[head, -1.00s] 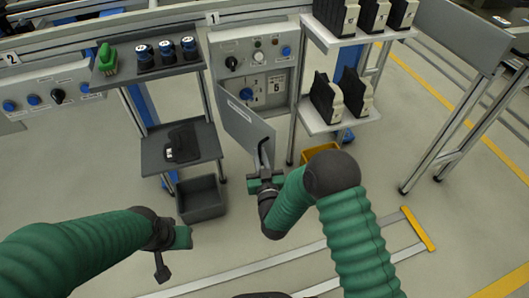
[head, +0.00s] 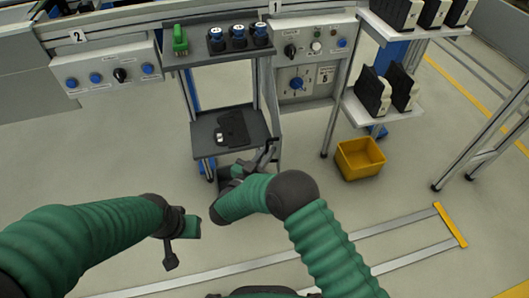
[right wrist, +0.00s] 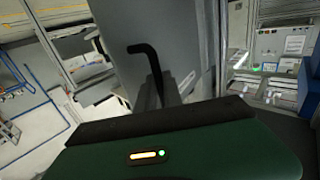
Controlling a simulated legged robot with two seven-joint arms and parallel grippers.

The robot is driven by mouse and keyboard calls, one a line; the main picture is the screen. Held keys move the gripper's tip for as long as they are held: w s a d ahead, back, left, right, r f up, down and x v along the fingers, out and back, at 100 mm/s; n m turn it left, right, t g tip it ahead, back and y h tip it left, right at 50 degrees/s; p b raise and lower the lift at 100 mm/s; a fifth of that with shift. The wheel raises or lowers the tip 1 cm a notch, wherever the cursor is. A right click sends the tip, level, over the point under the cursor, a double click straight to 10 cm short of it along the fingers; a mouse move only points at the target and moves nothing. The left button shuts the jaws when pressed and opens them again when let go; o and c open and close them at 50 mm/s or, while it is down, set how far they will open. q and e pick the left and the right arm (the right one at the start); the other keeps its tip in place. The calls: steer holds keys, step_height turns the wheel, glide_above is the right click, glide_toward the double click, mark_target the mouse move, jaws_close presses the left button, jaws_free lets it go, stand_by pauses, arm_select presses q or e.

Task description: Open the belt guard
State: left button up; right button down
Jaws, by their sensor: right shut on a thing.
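The belt guard is a grey panel (head: 271,92) that stands out nearly edge-on in the head view, beside the control box marked 1. In the right wrist view the panel (right wrist: 185,40) is large and close, with a black bent handle (right wrist: 153,68) in front of it. My right gripper (head: 254,165) is at the guard's lower near end, shut on the handle; my own arm partly hides it. My left gripper (head: 186,228) hangs empty over the floor at the lower left, away from the guard. Its jaw opening is not clear.
A shelf cart (head: 201,138) with a dark item and several dark-blue cans stands just left of the guard. A yellow bin (head: 360,158) lies on the floor to the right, below a rack (head: 388,112) with black-and-white parts.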

steer(key=shift+w+a+r, duration=0.15)
steer(key=shift+a+r, duration=0.05)
steer(key=shift+a, duration=0.65)
steer(key=c, duration=1.8)
jaws_free()
steer(key=shift+a, duration=0.1)
arm_select(q)
steer(key=shift+w+a+f, duration=0.1)
steer(key=shift+w+a, duration=0.05)
steer(key=shift+a, duration=0.15)
arm_select(e)
steer(key=shift+o, duration=0.2)
steer(key=shift+a+f, duration=0.1)
steer(key=shift+a, duration=0.05)
arm_select(q)
steer(key=shift+d, duration=0.1)
arm_select(e)
steer(key=shift+d, duration=0.2)
steer(key=shift+f, duration=0.15)
